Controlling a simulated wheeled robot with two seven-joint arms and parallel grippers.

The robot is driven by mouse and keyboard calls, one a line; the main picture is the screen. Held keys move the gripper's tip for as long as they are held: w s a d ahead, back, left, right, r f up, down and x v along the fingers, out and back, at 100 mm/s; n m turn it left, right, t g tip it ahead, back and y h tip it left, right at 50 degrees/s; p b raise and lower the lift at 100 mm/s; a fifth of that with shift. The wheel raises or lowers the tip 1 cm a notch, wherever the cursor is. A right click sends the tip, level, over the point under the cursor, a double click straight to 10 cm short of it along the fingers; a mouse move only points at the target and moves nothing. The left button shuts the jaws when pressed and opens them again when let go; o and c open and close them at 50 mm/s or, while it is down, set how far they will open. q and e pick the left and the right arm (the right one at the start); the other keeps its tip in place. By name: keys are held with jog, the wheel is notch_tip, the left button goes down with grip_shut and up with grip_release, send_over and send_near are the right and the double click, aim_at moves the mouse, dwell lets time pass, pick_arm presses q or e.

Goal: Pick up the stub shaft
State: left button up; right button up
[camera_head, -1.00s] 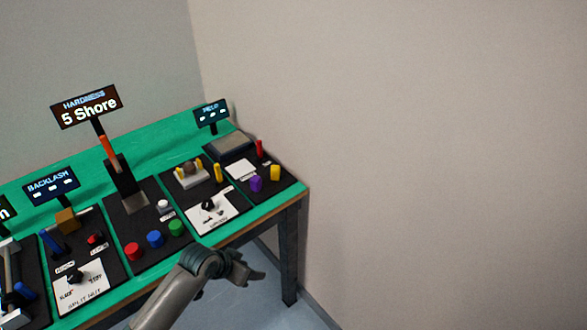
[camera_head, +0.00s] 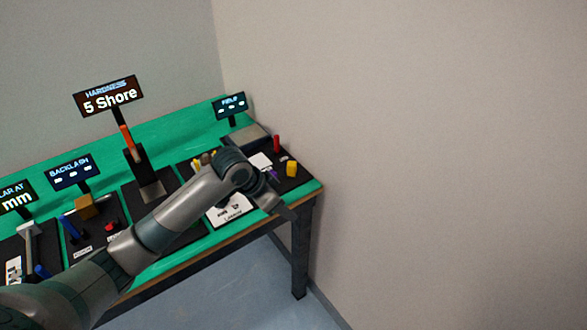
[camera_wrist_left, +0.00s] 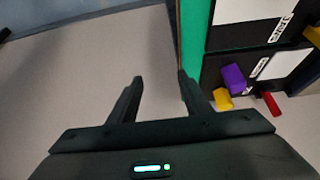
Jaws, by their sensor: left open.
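I cannot single out the stub shaft for certain among the small parts on the bench. A yellow piece (camera_head: 291,168) and a red upright peg (camera_head: 277,144) stand on the rightmost black mat; a purple piece is partly hidden by my arm. In the left wrist view a purple block (camera_wrist_left: 233,78), a yellow piece (camera_wrist_left: 223,99) and a red peg (camera_wrist_left: 271,103) lie right of the fingers. My left gripper (camera_wrist_left: 160,90) is open and empty, with floor showing between its fingers. In the head view it (camera_head: 284,207) is at the bench's front right edge. My right gripper is not in view.
The green bench (camera_head: 150,110) carries several black mats with gauges and signs, including a "5 Shore" display (camera_head: 109,97). A grey pad (camera_head: 245,137) lies at the back right. A bare wall (camera_head: 430,150) stands right of the bench. Floor is open in front.

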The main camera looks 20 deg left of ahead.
pick_arm(q)
jog(key=w+a+r, duration=0.4)
jog(key=w+r, duration=0.1)
jog(key=r, duration=0.2)
jog(key=w+a+r, duration=0.3)
jog(key=w+r, duration=0.2)
jog(key=r, duration=0.2)
jog(key=shift+w+a, duration=0.2)
jog(key=shift+a, duration=0.2)
jog(key=p, duration=0.4)
send_over(291, 164)
jog(key=s+a, duration=0.2)
jog(key=f, duration=0.9)
jog(key=shift+s+d+f, duration=0.2)
jog(key=shift+f, duration=0.1)
jog(key=shift+w+d+f, duration=0.1)
jog(key=shift+w+f, duration=0.05)
jog(key=shift+f, duration=0.3)
jog(key=shift+p+x, duration=0.7)
jog(key=shift+x, duration=0.25)
jog(key=shift+w+p+x, duration=0.25)
jog(key=shift+p+x, duration=0.2)
jog(key=shift+x, duration=1.2)
